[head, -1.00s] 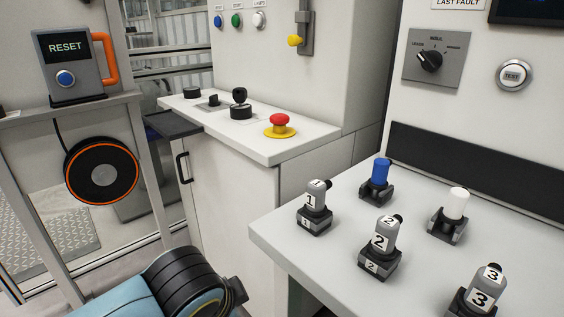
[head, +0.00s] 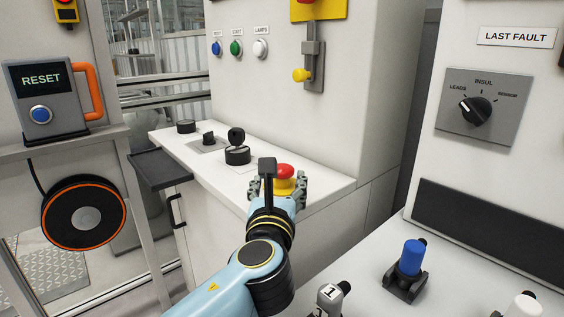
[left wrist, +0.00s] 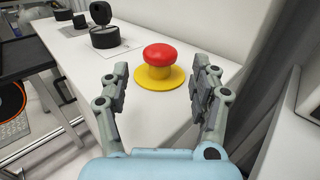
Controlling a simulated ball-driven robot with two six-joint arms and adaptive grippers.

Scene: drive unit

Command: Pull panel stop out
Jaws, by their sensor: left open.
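The panel stop (head: 286,172) is a red mushroom button on a yellow base, on the white counter near its front right corner. In the left wrist view the red button (left wrist: 159,55) stands upright ahead of the fingertips, centred between them. My left gripper (head: 278,185) is open, with its fingers spread to either side of the stop in the head view. In the left wrist view the open fingers (left wrist: 160,88) show no contact with the button. My arm partly hides the yellow base in the head view. My right gripper is not in view.
The white counter (head: 325,184) also carries black knobs (head: 237,150) to the left of the stop. A wall panel with a yellow-handled lever (head: 303,75) rises behind. A blue-topped part (head: 411,258) stands on the nearer table at right. A RESET box (head: 45,95) is at left.

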